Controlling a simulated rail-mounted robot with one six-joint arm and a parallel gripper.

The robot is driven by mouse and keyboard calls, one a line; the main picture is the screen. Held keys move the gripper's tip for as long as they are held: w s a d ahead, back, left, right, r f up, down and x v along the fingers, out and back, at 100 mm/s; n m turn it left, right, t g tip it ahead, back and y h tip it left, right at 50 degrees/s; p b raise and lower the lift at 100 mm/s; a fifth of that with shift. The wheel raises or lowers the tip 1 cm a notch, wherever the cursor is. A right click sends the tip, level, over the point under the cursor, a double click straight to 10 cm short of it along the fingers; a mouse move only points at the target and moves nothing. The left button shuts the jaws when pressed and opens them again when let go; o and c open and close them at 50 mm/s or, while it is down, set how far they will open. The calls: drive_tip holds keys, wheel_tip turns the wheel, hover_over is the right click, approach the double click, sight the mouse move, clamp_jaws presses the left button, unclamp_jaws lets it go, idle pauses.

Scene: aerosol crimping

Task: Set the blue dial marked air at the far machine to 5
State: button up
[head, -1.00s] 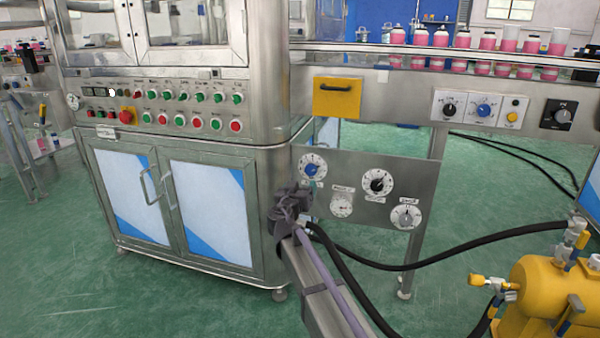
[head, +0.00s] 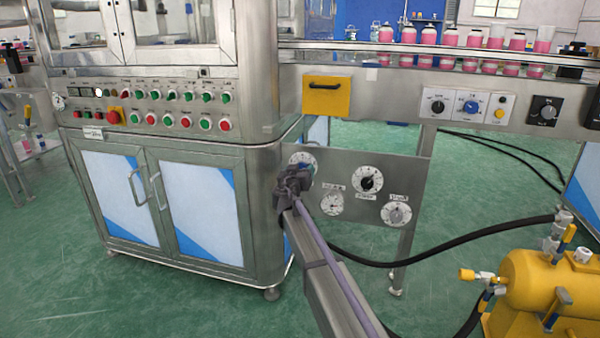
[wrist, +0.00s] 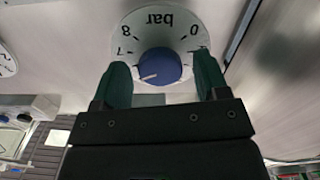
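The blue dial (wrist: 160,66) is a blue knob on a white round scale (wrist: 160,22). In the wrist view it appears upside down, with "bar" and the numbers 0, 7 and 8 readable. Its white pointer mark faces the lower left there, below the 7; the rest of the scale is hidden. My gripper (wrist: 163,80) is open, with one green finger on each side of the knob. I cannot tell whether they touch it. In the head view, my gripper (head: 294,182) covers much of the dial (head: 303,158) on the low metal panel.
Beside it on the panel are a black-knob dial (head: 368,179), a small gauge (head: 331,203) and a grey-knob dial (head: 396,214). Another blue knob (head: 471,107) is on the conveyor front above. A steel cabinet (head: 185,205) stands left. Black hoses and a yellow tank (head: 545,280) are at right.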

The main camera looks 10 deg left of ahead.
drive_tip(key=c, duration=0.8)
drive_tip(key=shift+c, duration=0.2)
drive_tip(key=shift+n, duration=3.2)
drive_tip(key=o, duration=0.9)
drive_tip(key=shift+s, duration=0.1)
